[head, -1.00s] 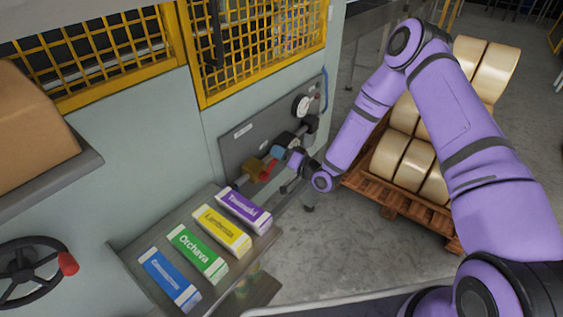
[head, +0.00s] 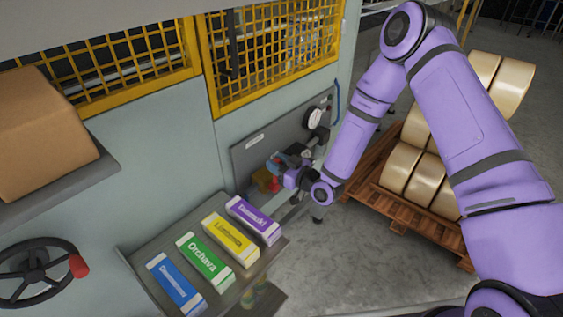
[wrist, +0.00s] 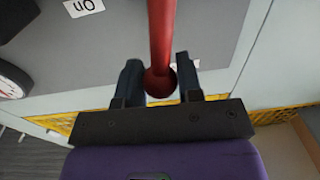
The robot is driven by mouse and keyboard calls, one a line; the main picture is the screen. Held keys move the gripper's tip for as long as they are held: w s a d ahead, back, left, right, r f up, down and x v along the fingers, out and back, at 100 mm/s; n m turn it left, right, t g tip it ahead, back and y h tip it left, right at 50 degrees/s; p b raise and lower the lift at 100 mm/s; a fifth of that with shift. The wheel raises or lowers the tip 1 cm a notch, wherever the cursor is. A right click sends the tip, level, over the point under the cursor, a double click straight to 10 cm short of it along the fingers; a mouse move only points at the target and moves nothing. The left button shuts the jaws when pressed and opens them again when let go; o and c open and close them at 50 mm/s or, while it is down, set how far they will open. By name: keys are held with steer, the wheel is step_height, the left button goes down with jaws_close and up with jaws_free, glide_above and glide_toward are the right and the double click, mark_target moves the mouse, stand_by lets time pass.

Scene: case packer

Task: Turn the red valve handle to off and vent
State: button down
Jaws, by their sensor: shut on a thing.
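The red valve handle (head: 274,185) is on the grey panel in the head view, small and partly hidden by my gripper. In the wrist view the red handle (wrist: 162,35) is a straight bar with a round knob end, lying between my two dark fingers. My gripper (wrist: 160,78) is shut on the handle near its knob. In the head view my gripper (head: 284,174) is at the panel, its fingers hard to make out. An upside-down "ON" label (wrist: 84,7) shows in the wrist view, to the left of the handle.
A round gauge (head: 314,117) sits on the grey panel (head: 252,158), above the valve. A sloped shelf (head: 150,240) with several coloured cartons stands below left. A black handwheel (head: 38,270) is at far left. A wooden pallet (head: 400,205) with rolls stands right.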

steer(key=shift+s+a+n, duration=0.6)
steer(key=shift+s+n, duration=0.1)
steer(key=shift+n, duration=0.4)
steer(key=c, duration=0.8)
jaws_free()
steer(key=v, duration=1)
steer(key=shift+s+d+r, duration=0.15)
steer(key=shift+s+d, duration=0.1)
